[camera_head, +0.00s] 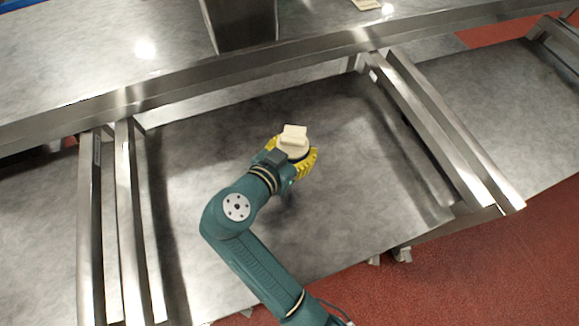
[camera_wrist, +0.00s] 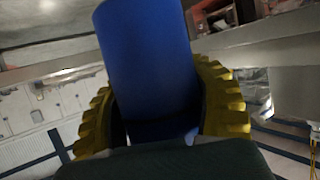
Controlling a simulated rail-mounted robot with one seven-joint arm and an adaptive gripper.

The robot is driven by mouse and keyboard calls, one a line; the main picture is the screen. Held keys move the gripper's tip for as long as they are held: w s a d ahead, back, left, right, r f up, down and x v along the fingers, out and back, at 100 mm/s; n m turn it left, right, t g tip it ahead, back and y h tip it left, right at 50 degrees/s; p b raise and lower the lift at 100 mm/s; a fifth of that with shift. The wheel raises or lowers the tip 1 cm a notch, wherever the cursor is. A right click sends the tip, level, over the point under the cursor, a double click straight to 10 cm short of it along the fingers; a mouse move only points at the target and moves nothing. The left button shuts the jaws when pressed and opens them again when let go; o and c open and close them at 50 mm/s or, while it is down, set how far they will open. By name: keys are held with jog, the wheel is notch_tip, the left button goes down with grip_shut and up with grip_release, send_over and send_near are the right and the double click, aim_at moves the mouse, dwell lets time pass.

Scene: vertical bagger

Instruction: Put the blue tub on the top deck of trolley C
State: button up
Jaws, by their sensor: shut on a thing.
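The blue tub (camera_wrist: 150,60) is held between the two yellow fingers of my gripper (camera_wrist: 160,85), which is shut on it. In the head view my gripper (camera_head: 291,157) hangs over the middle of a grey metal deck (camera_head: 370,165). A cream-coloured top (camera_head: 293,137) shows between the fingers there; the tub's blue side is hidden in that view. I cannot tell from the head view how high the tub is above the deck. No letter shows, so I cannot tell which deck belongs to trolley C.
Steel rails (camera_head: 125,215) and (camera_head: 430,125) bound the middle deck left and right. More decks lie left (camera_head: 35,225) and right (camera_head: 510,110). A long steel bench (camera_head: 100,40) runs behind, with a column (camera_head: 240,22) on it. Red floor (camera_head: 480,255) shows in front. The middle deck looks bare.

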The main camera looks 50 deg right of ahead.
notch_tip(320, 180, down, 9)
jog(key=b, duration=0.2)
jog(key=shift+f+b, duration=0.1)
jog(key=shift+b, duration=0.3)
jog(key=shift+f, duration=0.2)
jog(key=o, duration=1.4)
jog(key=shift+r, duration=0.1)
